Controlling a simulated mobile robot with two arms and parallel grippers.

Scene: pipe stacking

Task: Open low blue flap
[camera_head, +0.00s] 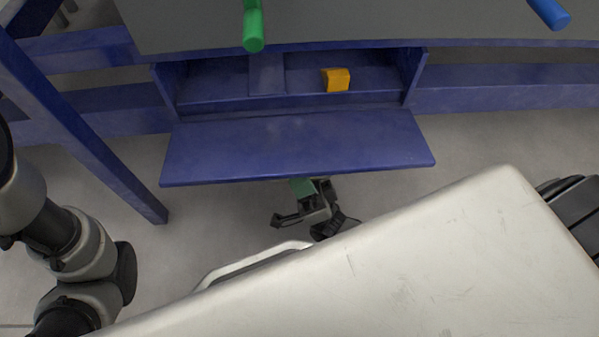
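The low blue flap (298,148) is folded down and juts out toward me, close to level, below an open blue compartment (215,85). My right gripper (301,212) is under the flap's front edge, near its middle. The flap hides part of this gripper, and I cannot tell whether its fingers are apart or whether it touches the flap. My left arm (80,250) is at the left, and its gripper is out of view.
An orange block (336,80) sits inside the compartment. A green pipe (253,30) and a blue pipe (549,12) stick out over the grey tabletop (400,22). A blue table leg (100,150) slants down at the left. My pale body fills the lower right.

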